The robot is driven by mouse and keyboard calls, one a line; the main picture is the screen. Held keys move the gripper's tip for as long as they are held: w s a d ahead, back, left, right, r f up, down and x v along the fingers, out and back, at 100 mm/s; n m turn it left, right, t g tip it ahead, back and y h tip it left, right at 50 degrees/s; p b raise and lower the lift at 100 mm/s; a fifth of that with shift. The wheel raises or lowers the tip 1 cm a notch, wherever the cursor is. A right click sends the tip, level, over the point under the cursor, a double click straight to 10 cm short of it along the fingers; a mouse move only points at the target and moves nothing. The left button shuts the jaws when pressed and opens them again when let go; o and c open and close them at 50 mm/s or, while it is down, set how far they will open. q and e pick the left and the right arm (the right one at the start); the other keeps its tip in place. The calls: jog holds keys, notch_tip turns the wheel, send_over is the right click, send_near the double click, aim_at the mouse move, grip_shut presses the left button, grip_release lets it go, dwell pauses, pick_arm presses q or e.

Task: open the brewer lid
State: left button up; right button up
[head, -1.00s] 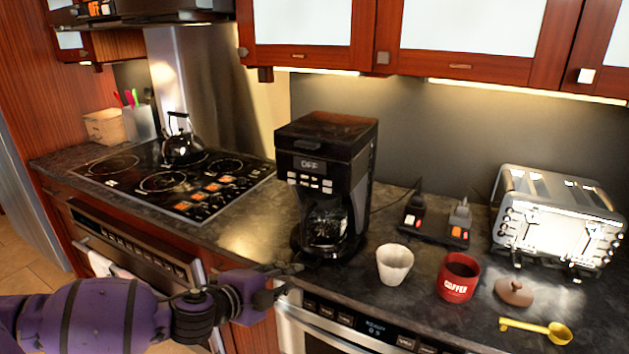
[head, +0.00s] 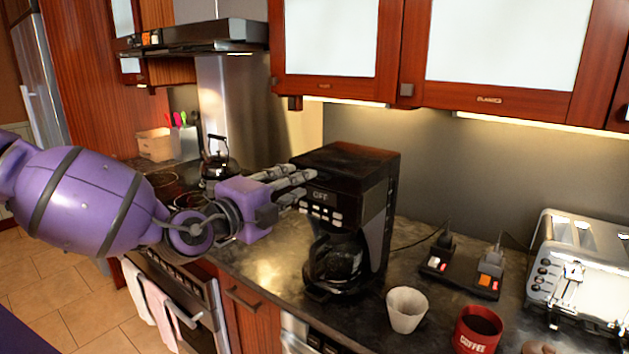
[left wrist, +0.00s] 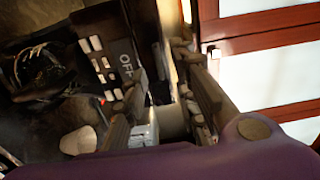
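The black coffee brewer (head: 378,215) stands on the counter with a glass carafe (head: 338,258) in it. Its display reads OFF. Its dark lid (head: 350,160) lies flat and shut on top. My left gripper (head: 308,184) is at the brewer's upper front left corner, near lid height; I cannot tell whether it touches. In the left wrist view the brewer (left wrist: 112,62) shows sideways at left. There the left gripper's fingers (left wrist: 168,82) are spread with a gap and nothing held between them. My right gripper is not in view.
A white cup (head: 407,310) and a red coffee mug (head: 477,332) stand right of the brewer. A power strip (head: 462,275) and toaster (head: 585,268) are further right. A kettle (head: 218,165) sits on the stove behind my left arm. Wall cabinets (head: 500,100) hang above the brewer.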

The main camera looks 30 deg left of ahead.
pick_arm(q)
jog(key=w, duration=0.2)
jog(key=w+b, duration=0.1)
jog(key=w, duration=0.1)
jog(key=w+d+b, duration=0.1)
jog(key=shift+w+f, duration=0.1)
jog(key=shift+w, duration=0.3)
grip_shut()
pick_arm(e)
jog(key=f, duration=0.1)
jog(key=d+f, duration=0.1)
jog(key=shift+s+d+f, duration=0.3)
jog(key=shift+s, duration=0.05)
